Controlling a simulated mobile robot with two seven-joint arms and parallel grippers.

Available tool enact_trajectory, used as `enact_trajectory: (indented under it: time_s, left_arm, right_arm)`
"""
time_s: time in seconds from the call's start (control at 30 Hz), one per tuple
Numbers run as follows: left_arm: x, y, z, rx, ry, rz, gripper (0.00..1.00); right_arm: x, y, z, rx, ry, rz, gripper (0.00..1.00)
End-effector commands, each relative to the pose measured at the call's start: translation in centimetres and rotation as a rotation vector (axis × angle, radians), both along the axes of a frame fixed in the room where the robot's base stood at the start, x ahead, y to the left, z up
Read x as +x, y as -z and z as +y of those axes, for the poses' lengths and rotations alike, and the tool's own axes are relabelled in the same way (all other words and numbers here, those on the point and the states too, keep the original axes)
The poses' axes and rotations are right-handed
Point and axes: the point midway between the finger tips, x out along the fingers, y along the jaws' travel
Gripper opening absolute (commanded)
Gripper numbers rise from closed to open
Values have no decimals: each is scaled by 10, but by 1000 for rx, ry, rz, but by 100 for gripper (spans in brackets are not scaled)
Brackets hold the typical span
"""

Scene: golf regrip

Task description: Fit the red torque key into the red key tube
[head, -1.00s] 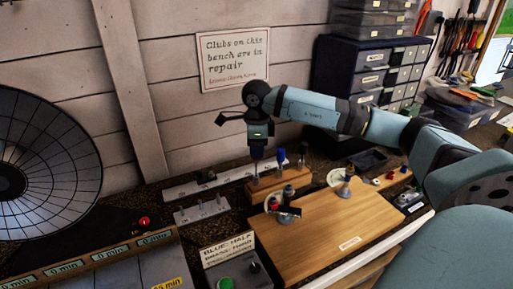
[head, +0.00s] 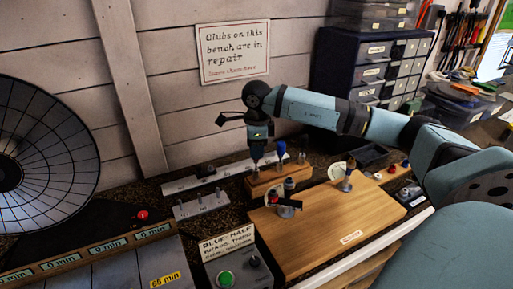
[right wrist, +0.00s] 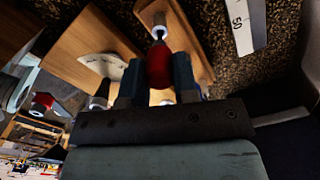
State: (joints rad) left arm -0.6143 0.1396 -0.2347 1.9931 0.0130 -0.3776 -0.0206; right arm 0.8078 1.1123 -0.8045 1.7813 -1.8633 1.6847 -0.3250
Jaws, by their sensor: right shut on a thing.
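My right gripper (head: 256,156) points down over the left part of a small wooden block (head: 262,180) in the head view. In the right wrist view its two fingers (right wrist: 157,80) are shut on the red torque key (right wrist: 158,66). The key's shank points toward a pale round tube mouth (right wrist: 158,30) on the wooden block. I cannot tell whether the tip is inside the tube or just over it, nor see the tube's colour. In the head view the gripper hides the key. My left gripper is out of view.
A blue-topped key (head: 281,148) stands in the same block, close right of the gripper. In front lies a wooden board (head: 335,225) with several small fittings. A white strip (head: 205,178) lies behind, and a sign with control box (head: 235,268) stands in front.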

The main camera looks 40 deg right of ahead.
Motion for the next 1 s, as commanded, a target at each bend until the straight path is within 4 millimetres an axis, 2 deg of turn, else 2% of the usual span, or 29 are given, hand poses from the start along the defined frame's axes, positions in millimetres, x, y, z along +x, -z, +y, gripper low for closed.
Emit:
enact_trajectory:
  time_s: [0.37, 0.4, 0.5, 0.53, 0.83, 1.0]
  left_arm:
    - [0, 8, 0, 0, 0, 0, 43]
    - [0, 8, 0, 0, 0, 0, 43]
    - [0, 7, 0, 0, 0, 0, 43]
    - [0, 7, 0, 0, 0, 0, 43]
    - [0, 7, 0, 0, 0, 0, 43]
    - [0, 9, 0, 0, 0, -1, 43]
  right_arm:
    - [0, 10, 0, 0, 0, 0, 0]
    - [0, 10, 0, 0, 0, 0, 30]
    - [0, 10, 0, 0, 0, 0, 53]
    - [0, 10, 0, 0, 0, 0, 57]
    - [0, 8, 0, 0, 0, -1, 57]
    - [1, -11, 0, 0, 1, -5, 57]
